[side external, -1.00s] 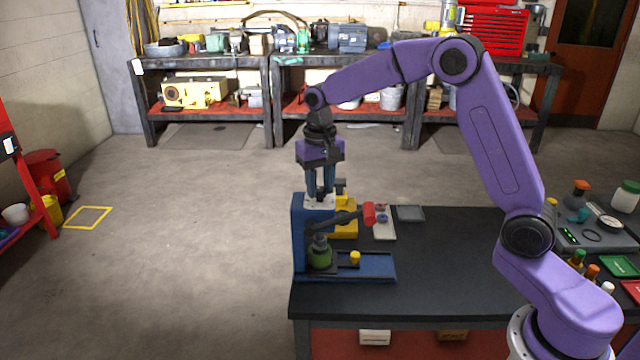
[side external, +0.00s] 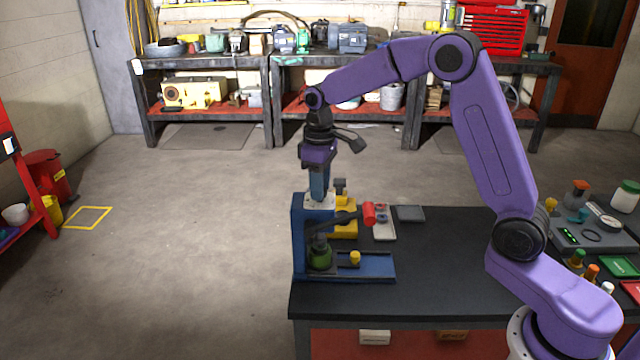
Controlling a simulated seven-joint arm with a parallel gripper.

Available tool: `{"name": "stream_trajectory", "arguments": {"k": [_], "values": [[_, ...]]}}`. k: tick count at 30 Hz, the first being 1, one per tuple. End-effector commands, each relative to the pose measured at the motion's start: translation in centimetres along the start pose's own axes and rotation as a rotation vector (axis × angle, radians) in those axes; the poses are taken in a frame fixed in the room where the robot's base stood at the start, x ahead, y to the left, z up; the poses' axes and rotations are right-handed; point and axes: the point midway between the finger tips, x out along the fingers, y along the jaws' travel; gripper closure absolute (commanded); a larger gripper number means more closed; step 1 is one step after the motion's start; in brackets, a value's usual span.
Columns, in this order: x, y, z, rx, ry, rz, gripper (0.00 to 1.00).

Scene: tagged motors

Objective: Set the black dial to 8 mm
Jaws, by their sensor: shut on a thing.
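My gripper (side external: 319,196) points straight down over the top of the blue press (side external: 299,235) at the left end of the dark bench. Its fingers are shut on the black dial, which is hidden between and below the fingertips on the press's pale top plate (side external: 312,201). The dial's mark and the scale are too small to read. A green motor (side external: 320,257) stands upright under the press head, on the blue base.
A yellow knob (side external: 355,257) sits on the press base. A yellow block (side external: 345,218), a pale tray with small round parts (side external: 383,222) and a grey plate (side external: 410,213) are behind and to the right. The bench middle (side external: 440,255) is clear.

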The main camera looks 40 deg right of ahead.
Motion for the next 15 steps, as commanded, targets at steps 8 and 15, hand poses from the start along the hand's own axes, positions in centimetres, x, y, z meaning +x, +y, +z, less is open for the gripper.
{"name": "stream_trajectory", "arguments": {"k": [8,15], "values": [[-0.17,0.01,-0.19,-0.041,0.008,0.003,0.97],[-0.18,0.01,-0.2,-0.042,0.009,0.003,0.97]]}}
